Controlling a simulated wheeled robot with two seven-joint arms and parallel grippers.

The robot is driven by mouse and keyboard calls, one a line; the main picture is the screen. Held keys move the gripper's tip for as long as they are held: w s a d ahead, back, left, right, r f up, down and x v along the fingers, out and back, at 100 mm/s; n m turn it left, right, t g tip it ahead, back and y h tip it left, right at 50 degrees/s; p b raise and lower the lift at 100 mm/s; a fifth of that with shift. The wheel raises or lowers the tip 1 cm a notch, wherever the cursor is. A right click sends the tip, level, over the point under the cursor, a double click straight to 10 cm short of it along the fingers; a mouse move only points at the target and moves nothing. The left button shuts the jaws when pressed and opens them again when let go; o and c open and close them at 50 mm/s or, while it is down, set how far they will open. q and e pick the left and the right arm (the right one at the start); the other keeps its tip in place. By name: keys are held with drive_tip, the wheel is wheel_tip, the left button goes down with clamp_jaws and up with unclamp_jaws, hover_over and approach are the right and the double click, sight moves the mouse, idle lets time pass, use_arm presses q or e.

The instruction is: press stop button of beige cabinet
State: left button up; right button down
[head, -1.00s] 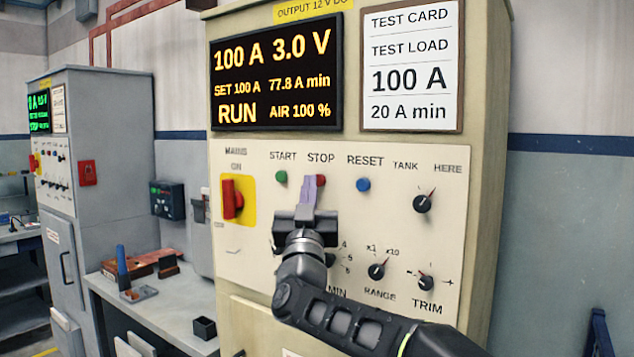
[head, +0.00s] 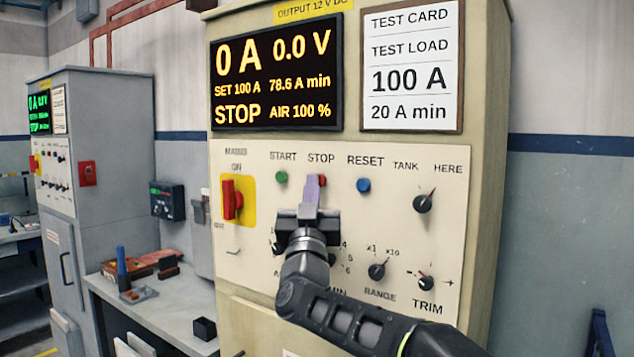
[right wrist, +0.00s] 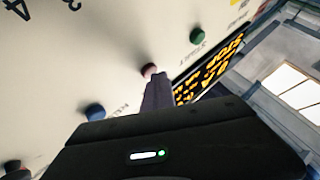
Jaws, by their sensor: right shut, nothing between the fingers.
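The beige cabinet (head: 360,150) stands in front of me. Its display (head: 276,72) reads 0 A, 0.0 V, SET 100 A, 78.6 A min, STOP and AIR 100 %. The red stop button (head: 322,181) sits under the STOP label, between the green start button (head: 281,177) and the blue reset button (head: 363,185). My right gripper (head: 312,188) is shut and empty, with its purple-grey fingertips at the stop button, partly covering it. In the right wrist view the fingertips (right wrist: 155,88) reach up to the stop button (right wrist: 149,70); whether they touch cannot be told. My left gripper is not in view.
A red mains switch (head: 231,200) on a yellow plate is left of the buttons. Knobs, such as the range knob (head: 378,271), lie below and right. A grey cabinet (head: 105,150) and a bench (head: 180,310) with small items stand at left.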

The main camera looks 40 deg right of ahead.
drive_tip(key=shift+s+a+b, duration=0.25)
drive_tip(key=shift+a+b, duration=0.1)
drive_tip(key=shift+a, duration=0.45)
drive_tip(key=shift+a, duration=0.1)
drive_tip(key=a, duration=0.1)
drive_tip(key=s+a+b, duration=0.1)
drive_tip(key=a, duration=0.2)
drive_tip(key=shift+s+a, duration=0.25)
drive_tip(key=shift+a, duration=0.05)
idle(0.7)
